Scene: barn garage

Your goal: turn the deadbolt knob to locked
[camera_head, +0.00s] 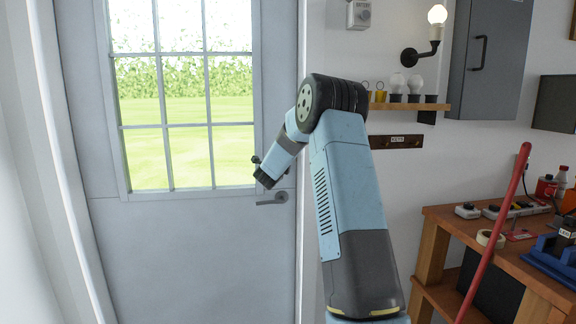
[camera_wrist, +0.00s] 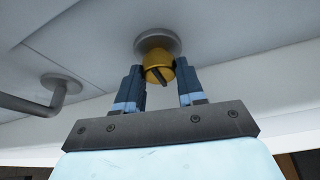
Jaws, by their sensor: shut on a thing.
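The bar is tilted, and I cannot tell whether that is locked. In the head view my gripper (camera_head: 258,163) reaches the door (camera_head: 200,245) just above the lever handle, and my wrist hides the knob.
The lever handle (camera_head: 272,199) is close below the knob, and it also shows at left in the wrist view (camera_wrist: 50,95). A wooden workbench (camera_head: 500,250) and a red pole (camera_head: 497,235) stand further right.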

